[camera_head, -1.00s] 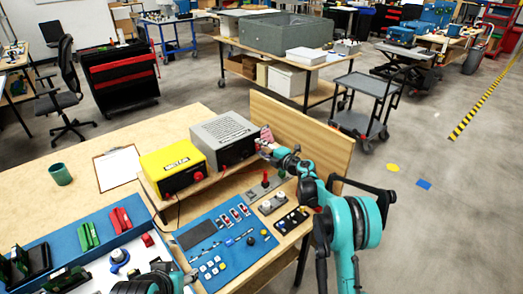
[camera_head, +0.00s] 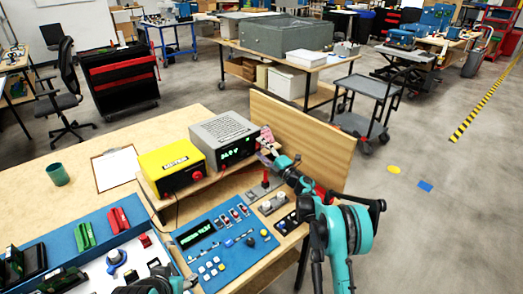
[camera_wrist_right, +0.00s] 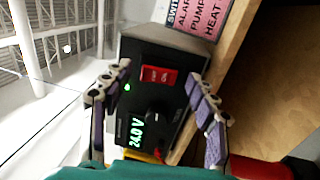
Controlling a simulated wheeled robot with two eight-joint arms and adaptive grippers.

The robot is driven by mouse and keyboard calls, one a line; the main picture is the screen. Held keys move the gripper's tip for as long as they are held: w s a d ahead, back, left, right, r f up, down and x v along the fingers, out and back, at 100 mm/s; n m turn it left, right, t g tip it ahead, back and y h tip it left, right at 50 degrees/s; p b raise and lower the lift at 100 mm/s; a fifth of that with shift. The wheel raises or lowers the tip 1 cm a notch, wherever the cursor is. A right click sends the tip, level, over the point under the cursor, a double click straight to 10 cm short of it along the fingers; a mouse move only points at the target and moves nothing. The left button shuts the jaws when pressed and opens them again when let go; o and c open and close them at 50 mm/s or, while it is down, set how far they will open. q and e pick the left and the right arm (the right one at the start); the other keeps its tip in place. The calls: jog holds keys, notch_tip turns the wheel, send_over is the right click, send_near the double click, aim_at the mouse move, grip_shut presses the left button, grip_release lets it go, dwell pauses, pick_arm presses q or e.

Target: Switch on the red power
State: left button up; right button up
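The grey power supply box (camera_head: 224,140) stands on the wooden shelf, its front display lit green. In the right wrist view its black front (camera_wrist_right: 155,105) shows a red rocker switch (camera_wrist_right: 158,76), a small green light and a lit 24.0 V readout. My right gripper (camera_head: 264,152) is at the right end of the box's front. In the right wrist view its fingers (camera_wrist_right: 155,98) are spread wide, one on each side of the front, with nothing between them. Of my left arm only a dark part shows at the bottom edge; its finger state is hidden.
A yellow box (camera_head: 171,167) with a red knob stands left of the grey box. Below is a blue control panel (camera_head: 215,262) with a lit screen (camera_head: 195,235). A wooden board (camera_head: 310,140) stands behind my right gripper. A label sheet (camera_wrist_right: 197,22) is beside the box.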

jog(key=v, duration=1.2)
jog(key=shift+r, duration=0.1)
